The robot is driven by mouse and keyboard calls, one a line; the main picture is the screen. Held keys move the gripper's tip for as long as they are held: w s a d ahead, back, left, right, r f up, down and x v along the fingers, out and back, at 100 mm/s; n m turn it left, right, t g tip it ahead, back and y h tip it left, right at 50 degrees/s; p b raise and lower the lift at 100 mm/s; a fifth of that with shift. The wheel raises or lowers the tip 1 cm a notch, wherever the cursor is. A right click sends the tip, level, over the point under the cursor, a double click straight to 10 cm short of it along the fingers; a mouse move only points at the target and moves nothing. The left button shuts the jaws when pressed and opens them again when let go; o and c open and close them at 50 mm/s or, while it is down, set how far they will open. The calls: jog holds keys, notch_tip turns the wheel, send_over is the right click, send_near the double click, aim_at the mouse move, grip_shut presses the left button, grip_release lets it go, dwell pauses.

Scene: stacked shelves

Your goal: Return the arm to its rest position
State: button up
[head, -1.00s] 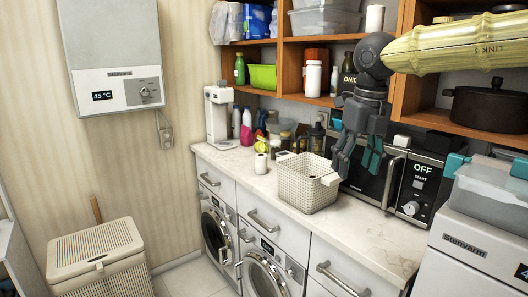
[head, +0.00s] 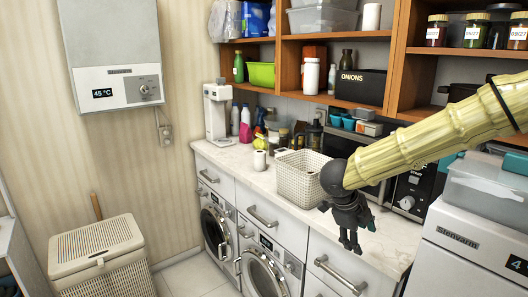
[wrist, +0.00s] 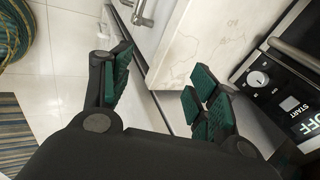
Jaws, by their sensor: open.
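My gripper (head: 352,232) hangs fingers-down at the end of my yellowish sleeved arm in the head view. It appears in front of the drawers and the counter's front edge. In the wrist view my gripper (wrist: 163,90) has its teal-padded fingers spread apart with nothing between them. Tiled floor, the counter edge and a drawer handle show beyond the fingers. The arm hides part of the microwave and the right end of the counter.
A white basket (head: 300,176) stands on the marble counter (head: 228,157) just behind my gripper. The microwave (head: 408,190) is behind the arm. A white Stenvarm appliance (head: 462,240) with a clear bin (head: 488,188) stands at right. Open shelves (head: 395,60) hang above.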

jog(key=s+f+n+t, duration=0.1)
jog(key=s+f+n, duration=0.35)
jog(key=f, duration=0.55)
jog(key=s+f+n+t, duration=0.1)
jog(key=s+f+n, duration=0.3)
jog(key=f, duration=0.6)
jog(key=s+f+n, duration=0.2)
jog(key=f+n, duration=0.4)
jog(key=f, duration=0.4)
jog(key=s+a+f+n+g+y, duration=0.1)
jog(key=s+f+n, duration=0.3)
jog(key=s, duration=0.6)
jog(key=s+a+f+n+g+y, duration=0.1)
jog(key=s+f+n, duration=0.3)
jog(key=s, duration=0.6)
jog(key=s+a+f+n+g+y, duration=0.1)
jog(key=s+f+n+g+y, duration=0.1)
jog(key=s+f, duration=0.4)
jog(key=s+n+y, duration=0.1)
jog(key=s+n, duration=0.1)
jog(key=s, duration=0.2)
jog(key=shift+g, duration=0.3)
